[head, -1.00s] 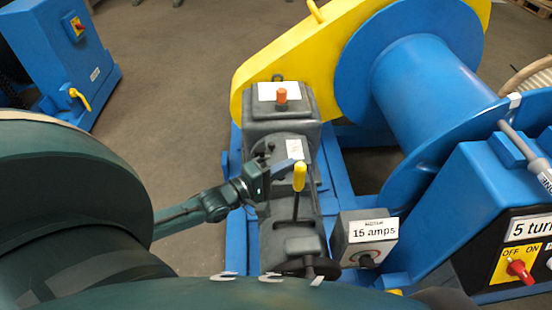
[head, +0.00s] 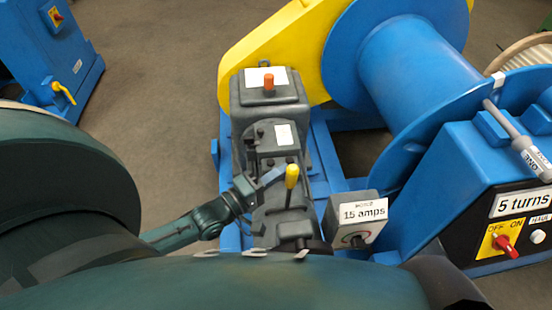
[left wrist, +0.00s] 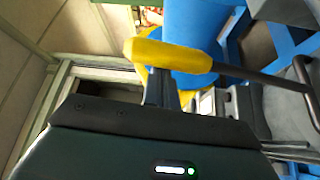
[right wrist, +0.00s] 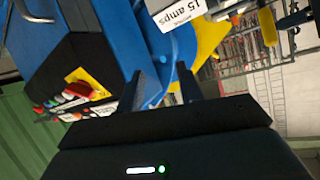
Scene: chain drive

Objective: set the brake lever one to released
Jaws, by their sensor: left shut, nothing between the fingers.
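A lever with a yellow grip (head: 292,176) stands nearly upright on the grey drive unit (head: 270,95). My left gripper (head: 272,177) is shut and empty, close to the left of this grip. In the left wrist view the yellow grip (left wrist: 175,56) crosses just past the shut fingertips (left wrist: 160,85); I cannot tell whether they touch. A grey handle with a white tag reading "ONE" (head: 512,130) slants down at the right, beside the drum flange. My right gripper (right wrist: 163,88) shows only in the right wrist view, open, its fingers apart with nothing seen between them.
A "15 amps" meter box (head: 352,222) stands right of the lever. A blue control box (head: 470,190) with a red switch is further right. A blue drum (head: 410,60) and yellow guard (head: 270,45) stand behind. Another blue machine (head: 40,50) is at the far left. Floor between is clear.

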